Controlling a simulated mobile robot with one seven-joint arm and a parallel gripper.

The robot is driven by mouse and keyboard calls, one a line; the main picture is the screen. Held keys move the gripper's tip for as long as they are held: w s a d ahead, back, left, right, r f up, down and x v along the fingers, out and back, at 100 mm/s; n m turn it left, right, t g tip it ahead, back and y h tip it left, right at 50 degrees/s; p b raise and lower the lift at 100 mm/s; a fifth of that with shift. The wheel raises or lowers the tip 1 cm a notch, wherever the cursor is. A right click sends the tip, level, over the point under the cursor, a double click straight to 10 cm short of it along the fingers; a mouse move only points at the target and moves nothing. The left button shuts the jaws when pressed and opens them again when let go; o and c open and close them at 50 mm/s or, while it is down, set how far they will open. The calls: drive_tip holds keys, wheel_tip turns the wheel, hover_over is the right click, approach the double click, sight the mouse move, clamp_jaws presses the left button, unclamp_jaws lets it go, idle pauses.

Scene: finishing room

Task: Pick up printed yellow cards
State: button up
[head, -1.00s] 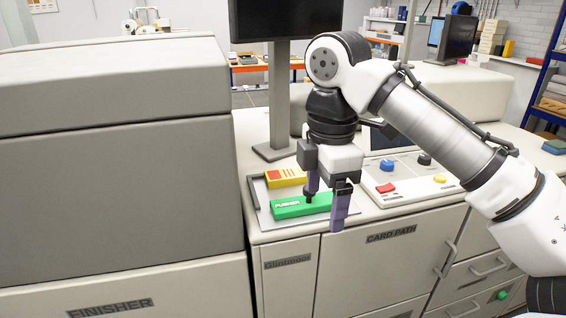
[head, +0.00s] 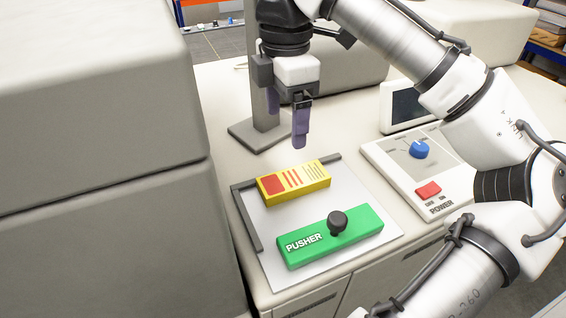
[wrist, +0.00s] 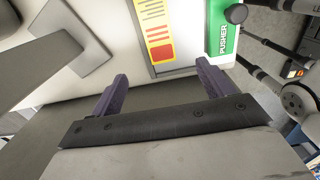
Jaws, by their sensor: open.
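The yellow cards (head: 296,181) form a block with a red square and red stripes on top. They lie on a pale tray (head: 269,233) with a dark raised edge at its left and back. A green pusher block (head: 352,234) with a black knob lies on the tray in front of the cards, apart from them. My gripper (head: 295,132) is open and empty, above and behind the cards with its fingers pointing down. In the wrist view, the cards (wrist: 154,25) and the pusher (wrist: 222,36) show beyond the purple fingers (wrist: 155,85).
A large grey finisher housing (head: 95,180) stands close to the left of the tray. A control panel (head: 405,165) with a blue knob and a red button lies to the right. A monitor stand (head: 258,134) rises behind the cards.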

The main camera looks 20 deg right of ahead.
drive_tip(key=b, duration=0.2)
hover_over(284, 181)
wheel_tip(284, 181, down, 7)
drive_tip(key=shift+s+f, duration=0.1)
drive_tip(key=shift+f+b, duration=0.65)
wheel_tip(284, 181, down, 5)
drive_tip(key=b, duration=0.6)
drive_tip(key=shift+f+b, duration=0.1)
drive_tip(key=shift+b, duration=0.2)
drive_tip(key=c, duration=1.3)
drive_tip(key=shift+o, duration=0.2)
